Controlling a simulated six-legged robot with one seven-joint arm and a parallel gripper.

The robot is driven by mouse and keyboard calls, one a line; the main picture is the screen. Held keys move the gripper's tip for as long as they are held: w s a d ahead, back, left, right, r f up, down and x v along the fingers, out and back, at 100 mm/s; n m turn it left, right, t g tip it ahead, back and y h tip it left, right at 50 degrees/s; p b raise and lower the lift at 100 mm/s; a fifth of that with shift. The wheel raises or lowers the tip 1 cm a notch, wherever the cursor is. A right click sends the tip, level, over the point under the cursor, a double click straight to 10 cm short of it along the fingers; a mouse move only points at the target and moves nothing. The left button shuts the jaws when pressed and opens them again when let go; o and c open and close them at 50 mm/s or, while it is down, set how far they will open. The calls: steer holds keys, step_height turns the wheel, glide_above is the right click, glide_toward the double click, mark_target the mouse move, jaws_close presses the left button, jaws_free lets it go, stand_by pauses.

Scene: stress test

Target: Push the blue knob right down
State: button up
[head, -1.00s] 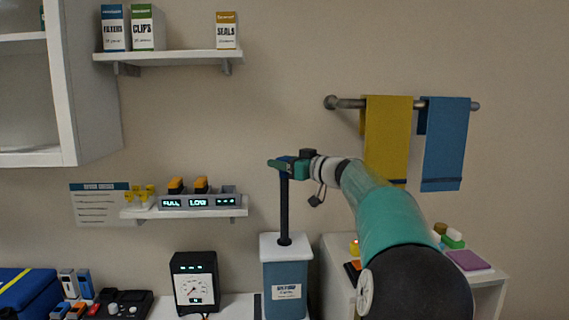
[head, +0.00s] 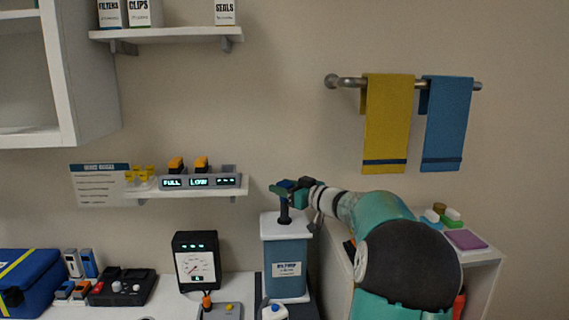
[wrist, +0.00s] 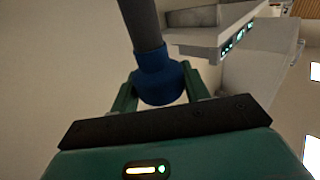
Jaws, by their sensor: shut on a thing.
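The blue knob (wrist: 160,82) shows in the wrist view between the two green fingers of my gripper (wrist: 158,92), which is shut on it. A dark rod (wrist: 142,25) runs from the knob. In the head view my gripper (head: 284,190) is at the top of this rod (head: 285,213), and it mostly hides the knob. The rod stands upright out of the white lid of a blue canister (head: 284,262) with a label. Only a short length of rod shows between gripper and lid.
A gauge box (head: 197,262) stands left of the canister. A shelf with lit displays (head: 198,182) is on the wall behind, to the left. Yellow and blue towels (head: 387,122) hang on a rail at right. A side cabinet (head: 482,262) stands near my arm.

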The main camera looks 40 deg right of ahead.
mark_target(285, 219)
step_height(285, 219, down, 7)
steer(key=shift+r, duration=0.1)
stand_by(0.3)
steer(key=o, duration=1.4)
steer(key=shift+c, duration=0.2)
